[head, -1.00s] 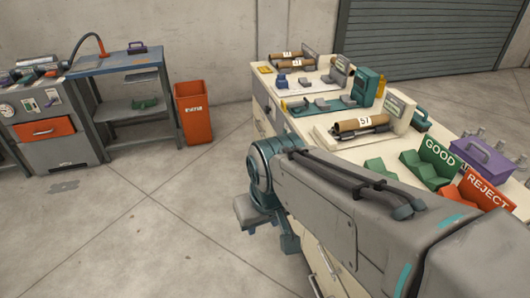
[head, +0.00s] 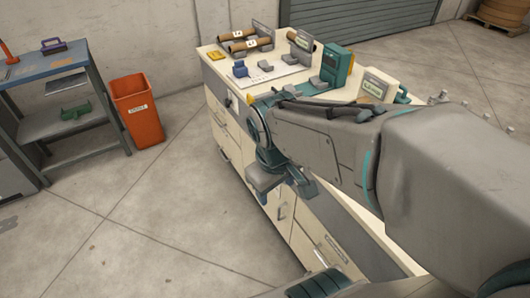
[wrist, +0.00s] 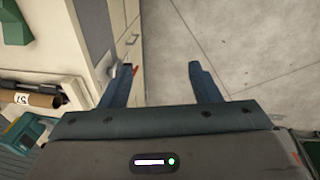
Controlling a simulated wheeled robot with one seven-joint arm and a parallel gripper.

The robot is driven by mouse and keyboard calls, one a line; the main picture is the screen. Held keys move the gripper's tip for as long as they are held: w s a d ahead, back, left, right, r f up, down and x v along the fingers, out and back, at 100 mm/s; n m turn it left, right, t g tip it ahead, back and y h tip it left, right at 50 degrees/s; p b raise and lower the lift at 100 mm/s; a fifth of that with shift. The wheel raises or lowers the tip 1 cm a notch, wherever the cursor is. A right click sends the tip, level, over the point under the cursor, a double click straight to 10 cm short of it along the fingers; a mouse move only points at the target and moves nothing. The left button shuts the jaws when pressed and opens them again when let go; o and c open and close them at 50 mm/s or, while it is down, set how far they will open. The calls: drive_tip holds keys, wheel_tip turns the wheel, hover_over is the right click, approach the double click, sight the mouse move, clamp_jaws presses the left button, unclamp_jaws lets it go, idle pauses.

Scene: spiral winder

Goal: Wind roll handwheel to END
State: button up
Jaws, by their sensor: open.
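I cannot clearly pick out the roll handwheel in either view; my arm covers much of the bench in the head view. The winder's cream box with a small label (head: 378,88) stands on the bench behind my arm. A brown roll with a white label (wrist: 32,98) shows at the left of the wrist view. My gripper (head: 285,188) hangs beside the bench's drawer front in the head view, pointing down. In the wrist view my gripper (wrist: 162,78) is open, with bare floor between its fingers. The left finger overlaps the drawer front; nothing is held.
The cream bench (head: 222,118) has drawers with handles along its near side. Two brown rolls (head: 245,42) and a teal device (head: 336,65) stand on its far part. An orange bin (head: 137,112) and blue table (head: 45,65) are at left. The floor between is clear.

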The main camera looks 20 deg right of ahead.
drive_tip(key=w+d+f+n+g+h+b, duration=0.15)
drive_tip(key=w+f+n+h, duration=0.25)
drive_tip(key=w+f+n, duration=0.5)
drive_tip(key=w+d+f+n+g+h, duration=0.15)
drive_tip(key=w+f+n+h, duration=0.35)
drive_tip(key=n, duration=0.8)
drive_tip(key=w+a+f+n+t+h, duration=0.1)
drive_tip(key=w+f+n+t, duration=0.2)
drive_tip(key=f+n, duration=0.4)
drive_tip(key=w+a+f+n+t+h+b, duration=0.1)
drive_tip(key=w+f+n+t, duration=0.2)
drive_tip(key=n, duration=0.5)
drive_tip(key=w+a+f+n+t+h, duration=0.1)
drive_tip(key=w+f+n+t, duration=0.15)
drive_tip(key=f+n, duration=0.5)
drive_tip(key=shift+n+t, duration=0.25)
drive_tip(key=shift+n, duration=0.1)
drive_tip(key=x, duration=0.4)
drive_tip(key=p+x, duration=0.1)
drive_tip(key=x, duration=0.8)
drive_tip(key=shift+s+d+r, duration=0.15)
drive_tip(key=shift+s+r, duration=0.05)
drive_tip(key=shift+r, duration=0.15)
drive_tip(key=c, duration=1)
